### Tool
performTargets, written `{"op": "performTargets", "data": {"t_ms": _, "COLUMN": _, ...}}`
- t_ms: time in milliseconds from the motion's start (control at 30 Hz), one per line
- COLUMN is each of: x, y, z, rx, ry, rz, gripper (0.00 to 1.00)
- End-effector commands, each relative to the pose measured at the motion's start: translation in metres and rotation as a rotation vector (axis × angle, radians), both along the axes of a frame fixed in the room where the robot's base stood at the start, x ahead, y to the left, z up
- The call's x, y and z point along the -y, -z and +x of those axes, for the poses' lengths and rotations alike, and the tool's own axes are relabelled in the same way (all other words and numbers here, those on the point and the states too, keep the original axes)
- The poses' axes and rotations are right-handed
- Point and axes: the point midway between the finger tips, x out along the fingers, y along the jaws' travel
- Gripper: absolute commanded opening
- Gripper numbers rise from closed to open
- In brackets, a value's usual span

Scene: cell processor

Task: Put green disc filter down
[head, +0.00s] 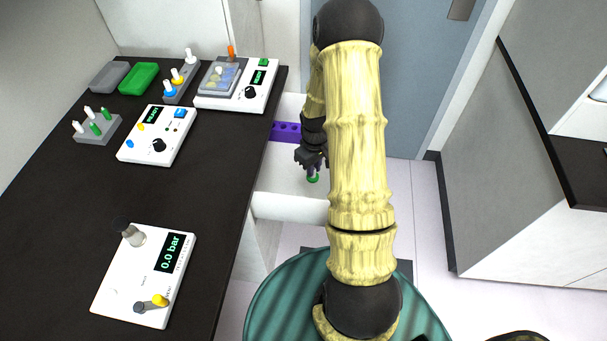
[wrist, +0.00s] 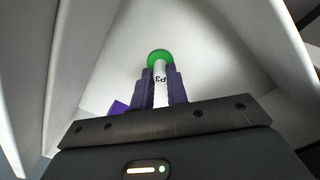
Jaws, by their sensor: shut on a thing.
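The green disc filter (wrist: 160,58) is held between the two purple fingers of my gripper (wrist: 160,88) in the wrist view. It has a round green end and a white stem marked "P3". In the head view my gripper (head: 313,170) is beside the counter's right edge, over an open white drawer, with the green disc (head: 313,179) at its tip. The disc appears above the drawer floor, but I cannot tell whether it touches it. Part of the gripper is hidden by my arm.
The open white drawer (head: 285,207) holds a purple rack with holes (head: 286,131) at its back; a purple piece (wrist: 118,107) shows in the wrist view. On the dark counter (head: 60,230) stand white devices, a grey rack (head: 97,130) and a green tray (head: 138,78).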

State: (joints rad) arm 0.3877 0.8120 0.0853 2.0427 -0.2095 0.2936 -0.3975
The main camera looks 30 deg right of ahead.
Motion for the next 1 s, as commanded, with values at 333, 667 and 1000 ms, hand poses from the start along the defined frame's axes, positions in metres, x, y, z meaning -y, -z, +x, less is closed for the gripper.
{"op": "performTargets", "data": {"t_ms": 333, "x": 0.0, "y": 0.029, "z": 0.0, "rx": 0.0, "ry": 0.0, "rz": -0.001, "gripper": 0.0}}
{"op": "performTargets", "data": {"t_ms": 667, "x": 0.0, "y": 0.045, "z": 0.0, "rx": -0.002, "ry": -0.001, "rz": 0.0, "gripper": 0.0}}
{"op": "performTargets", "data": {"t_ms": 1000, "x": 0.001, "y": 0.07, "z": 0.0, "rx": 0.001, "ry": 0.0, "rz": -0.001, "gripper": 0.0}}
